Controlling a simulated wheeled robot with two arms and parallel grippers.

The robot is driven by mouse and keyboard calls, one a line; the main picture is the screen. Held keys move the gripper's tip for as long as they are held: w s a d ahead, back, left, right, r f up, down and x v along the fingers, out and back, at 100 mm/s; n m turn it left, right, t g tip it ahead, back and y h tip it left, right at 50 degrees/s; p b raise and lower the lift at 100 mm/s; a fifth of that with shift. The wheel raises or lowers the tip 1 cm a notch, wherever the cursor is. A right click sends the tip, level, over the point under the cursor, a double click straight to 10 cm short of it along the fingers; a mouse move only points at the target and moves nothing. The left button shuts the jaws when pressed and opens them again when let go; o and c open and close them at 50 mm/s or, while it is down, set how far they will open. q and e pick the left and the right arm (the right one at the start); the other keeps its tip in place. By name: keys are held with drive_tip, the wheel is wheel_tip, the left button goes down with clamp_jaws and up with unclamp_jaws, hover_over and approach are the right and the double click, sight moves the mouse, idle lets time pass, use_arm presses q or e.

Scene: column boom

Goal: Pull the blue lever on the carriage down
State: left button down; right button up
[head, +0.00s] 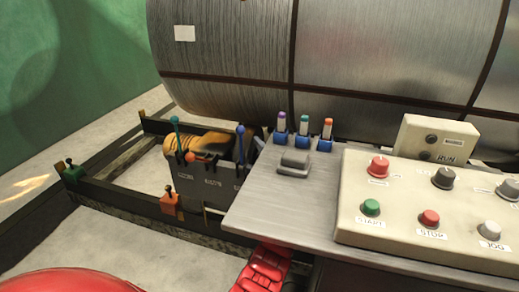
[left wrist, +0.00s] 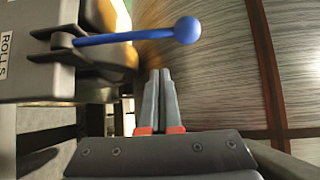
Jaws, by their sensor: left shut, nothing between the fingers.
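The blue lever (head: 241,145) stands upright at the right end of the dark grey carriage (head: 208,184), beside the table's left edge. In the left wrist view the blue lever (left wrist: 125,38) runs to the right from its slot and ends in a round knob. My left gripper (left wrist: 158,100) is shut and empty. Its fingertips point at the lever rod, and a small gap shows between them in that view. In the head view the left gripper is mostly hidden near the carriage's right end. My right gripper is not in view.
The carriage also bears a teal lever (head: 175,138) and a red-knobbed lever (head: 190,158). A large grey roll (head: 230,50) lies behind. The metal table (head: 270,210) holds a control box (head: 400,215) and small coloured switches (head: 304,126). Dark rails (head: 110,195) run along the floor.

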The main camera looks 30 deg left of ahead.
sight(241, 149)
use_arm(q)
drive_tip(key=shift+s+a+b, duration=0.15)
drive_tip(key=shift+a+b, duration=0.05)
drive_tip(key=shift+a, duration=0.95)
drive_tip(key=shift+s+a+b, duration=0.15)
drive_tip(key=shift+a+b, duration=0.05)
drive_tip(key=shift+a, duration=0.9)
